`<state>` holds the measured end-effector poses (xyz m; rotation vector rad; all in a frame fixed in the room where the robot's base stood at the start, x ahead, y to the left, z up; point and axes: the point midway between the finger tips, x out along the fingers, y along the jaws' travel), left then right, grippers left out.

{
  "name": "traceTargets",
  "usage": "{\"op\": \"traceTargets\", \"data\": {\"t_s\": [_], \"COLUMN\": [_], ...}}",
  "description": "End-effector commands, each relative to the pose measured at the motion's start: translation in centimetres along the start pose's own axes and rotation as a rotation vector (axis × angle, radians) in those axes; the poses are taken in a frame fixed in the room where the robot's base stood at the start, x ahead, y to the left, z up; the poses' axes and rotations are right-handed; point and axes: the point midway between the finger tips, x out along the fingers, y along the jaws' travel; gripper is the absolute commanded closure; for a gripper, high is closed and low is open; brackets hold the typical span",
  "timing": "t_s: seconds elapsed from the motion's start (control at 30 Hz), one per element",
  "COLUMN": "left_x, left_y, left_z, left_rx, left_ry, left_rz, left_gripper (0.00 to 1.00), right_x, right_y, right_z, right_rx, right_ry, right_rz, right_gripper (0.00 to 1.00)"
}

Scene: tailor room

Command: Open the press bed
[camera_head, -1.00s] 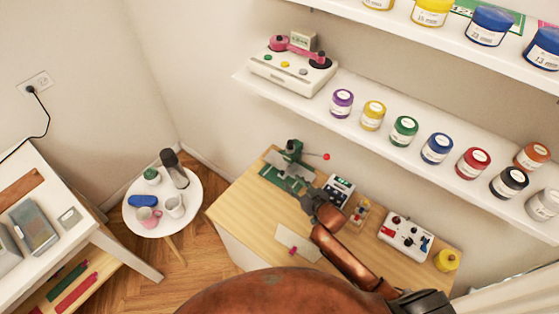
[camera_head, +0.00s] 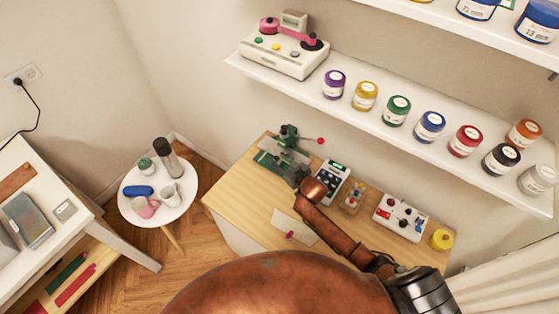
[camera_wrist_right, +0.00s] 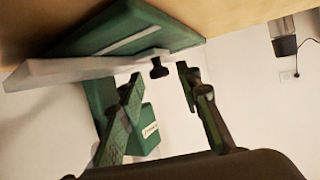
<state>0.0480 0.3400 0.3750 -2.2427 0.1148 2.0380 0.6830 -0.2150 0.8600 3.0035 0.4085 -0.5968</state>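The press (camera_head: 287,143) is a green device with a red-ball lever at the back left of the wooden table. My right arm reaches over the table to it, and my right gripper (camera_head: 284,168) is at its front, partly hidden by the wrist. In the right wrist view the right gripper (camera_wrist_right: 159,76) has its two fingers apart, with nothing clamped between them. A black knob (camera_wrist_right: 159,68) at the end of a pale bar shows between the fingertips; I cannot tell whether they touch it. A green plate (camera_wrist_right: 135,30) of the press lies beyond. My left gripper is not in view.
On the table right of the press are a keypad device (camera_head: 332,182), a white box with knobs (camera_head: 400,217) and a yellow jar (camera_head: 441,239). A white card (camera_head: 295,227) lies in front. A shelf (camera_head: 375,125) with jars runs above. A round side table (camera_head: 185,212) stands left.

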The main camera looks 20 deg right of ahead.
Motion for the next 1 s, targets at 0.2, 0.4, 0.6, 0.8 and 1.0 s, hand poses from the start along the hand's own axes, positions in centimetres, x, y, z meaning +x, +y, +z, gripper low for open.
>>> {"op": "traceTargets", "data": {"t_s": [0.2, 0.4, 0.6, 0.8, 1.0], "left_x": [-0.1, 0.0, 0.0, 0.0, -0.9], "left_y": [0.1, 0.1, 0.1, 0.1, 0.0], "left_z": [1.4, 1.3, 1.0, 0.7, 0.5], "left_rx": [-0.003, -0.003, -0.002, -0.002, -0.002], "left_ry": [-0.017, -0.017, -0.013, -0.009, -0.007], "left_rz": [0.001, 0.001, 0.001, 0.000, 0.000], "left_gripper": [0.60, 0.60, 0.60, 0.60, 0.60], "right_x": [0.0, 0.0, 0.0, 0.0, -0.7], "right_y": [0.0, 0.0, 0.1, 0.1, -1.4], "right_z": [0.0, 0.0, 0.0, 0.0, 0.2], "right_rx": [0.000, 0.000, 0.000, 0.000, 0.006], "right_ry": [0.000, 0.000, -0.001, -0.001, -0.002], "right_rz": [0.000, 0.001, 0.001, 0.001, -0.001], "right_gripper": [0.85, 0.98, 1.00, 1.00, 1.00]}}
